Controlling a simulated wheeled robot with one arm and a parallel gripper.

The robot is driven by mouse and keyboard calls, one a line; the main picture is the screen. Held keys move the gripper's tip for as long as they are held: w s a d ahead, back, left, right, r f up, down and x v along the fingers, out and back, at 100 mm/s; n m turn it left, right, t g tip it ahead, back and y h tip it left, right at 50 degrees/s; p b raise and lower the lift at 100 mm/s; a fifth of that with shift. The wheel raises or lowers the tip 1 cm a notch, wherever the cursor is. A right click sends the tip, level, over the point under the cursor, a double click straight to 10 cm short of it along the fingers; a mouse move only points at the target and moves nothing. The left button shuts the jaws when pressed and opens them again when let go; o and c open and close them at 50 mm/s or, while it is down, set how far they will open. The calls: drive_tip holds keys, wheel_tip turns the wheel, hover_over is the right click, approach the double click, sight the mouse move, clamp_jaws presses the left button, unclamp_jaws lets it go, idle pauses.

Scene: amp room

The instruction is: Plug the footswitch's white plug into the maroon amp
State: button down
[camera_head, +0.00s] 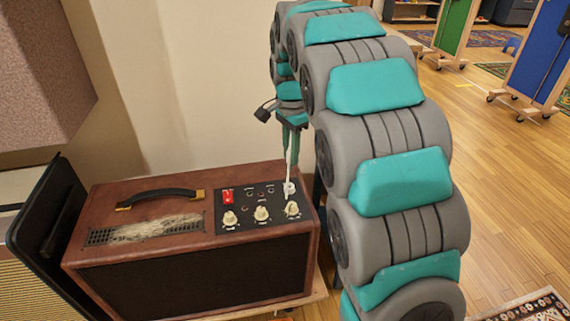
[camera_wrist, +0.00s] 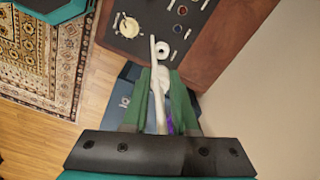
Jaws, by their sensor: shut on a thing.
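The maroon amp (camera_head: 180,262) stands at lower left in the head view, with a black control panel (camera_head: 236,222) on its top right. A white ring-shaped socket (camera_head: 290,187) sits near the panel's right edge; it also shows in the wrist view (camera_wrist: 162,49). My gripper (camera_head: 291,146) is above it, fingers pointing down, shut on the white plug (camera_head: 289,172). In the wrist view the plug (camera_wrist: 153,72) lies between the green fingers, its thin tip appearing beside the ring. I cannot tell whether the tip touches the panel. I cannot make out the footswitch.
The panel has a red switch (camera_head: 228,197) and cream knobs (camera_head: 261,214) close by. A black handle (camera_head: 160,197) is on the amp's top. A beige wall (camera_head: 190,90) stands behind. A patterned rug (camera_wrist: 45,55) and open wooden floor (camera_head: 505,200) lie to the amp's right.

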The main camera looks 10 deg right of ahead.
sight(290, 168)
drive_tip(key=shift+w+a, duration=0.1)
drive_tip(key=shift+a, duration=0.05)
drive_tip(key=shift+f+b, duration=0.95)
drive_tip(key=shift+f, duration=1.45)
drive_tip(key=shift+f+b, duration=0.3)
drive_tip(key=shift+f, duration=1.35)
idle(0.6)
drive_tip(key=c, duration=0.6)
unclamp_jaws()
drive_tip(key=shift+r, duration=0.1)
wheel_tip(290, 168, up, 7)
drive_tip(key=shift+r, duration=0.3)
